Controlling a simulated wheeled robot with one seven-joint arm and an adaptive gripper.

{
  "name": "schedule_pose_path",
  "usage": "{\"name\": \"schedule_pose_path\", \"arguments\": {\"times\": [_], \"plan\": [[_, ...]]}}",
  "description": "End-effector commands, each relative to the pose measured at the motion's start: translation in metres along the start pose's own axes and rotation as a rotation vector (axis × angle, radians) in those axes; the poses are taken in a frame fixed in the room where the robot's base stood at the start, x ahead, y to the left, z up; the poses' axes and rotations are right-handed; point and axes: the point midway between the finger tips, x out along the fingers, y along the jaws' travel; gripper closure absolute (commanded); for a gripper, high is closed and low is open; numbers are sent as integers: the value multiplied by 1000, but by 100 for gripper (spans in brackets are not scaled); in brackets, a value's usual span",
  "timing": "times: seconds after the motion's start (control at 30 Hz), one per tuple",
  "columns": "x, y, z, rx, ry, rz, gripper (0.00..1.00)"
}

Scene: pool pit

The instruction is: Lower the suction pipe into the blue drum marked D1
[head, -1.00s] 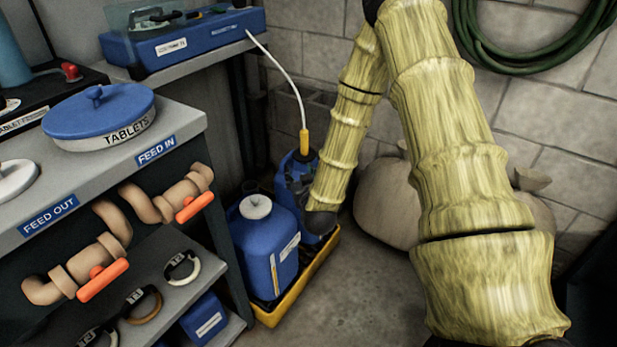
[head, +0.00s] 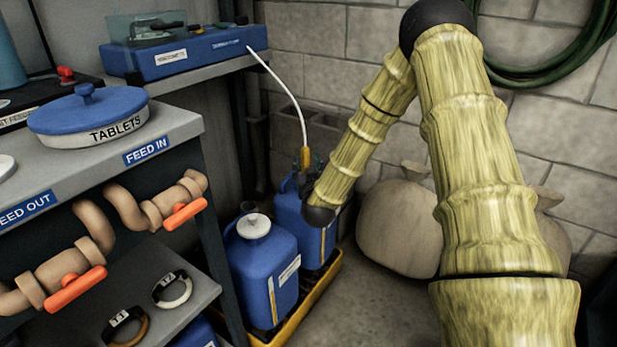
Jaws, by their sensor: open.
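The suction pipe shows as a yellow grip (head: 306,158) on a thin white hose, upright over the rear blue drum (head: 288,212). Its lower end is hidden, so I cannot tell how far it is inside. A front blue drum (head: 262,270) with a white cap stands nearer. Both drums have pale labels, too small to read, so I cannot tell which is D1. My gripper (head: 309,177) is mostly hidden at the end of my forearm. Dark parts show close beside the pipe, below the yellow grip. It looks open, and I cannot tell whether it touches the pipe.
Both drums stand in a yellow tray (head: 293,318). The bench (head: 185,122) with orange-handled valves is close on the left. A blue dosing unit (head: 185,55) sits on the shelf behind. Pale sacks (head: 398,228) stand at the right by the block wall.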

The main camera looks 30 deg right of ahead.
Motion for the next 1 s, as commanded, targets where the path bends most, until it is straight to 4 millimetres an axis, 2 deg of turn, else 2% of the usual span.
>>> {"name": "schedule_pose_path", "arguments": {"times": [0.1, 0.3, 0.7, 0.9, 1.0], "plan": [[16, 0, 2, 2, 1, 0, 50], [33, 0, 1, 1, 0, -1, 50], [38, 0, 0, 0, -1, -1, 50], [38, 0, 0, 0, -1, -1, 86], [38, 0, 0, 0, -1, -1, 100]]}}
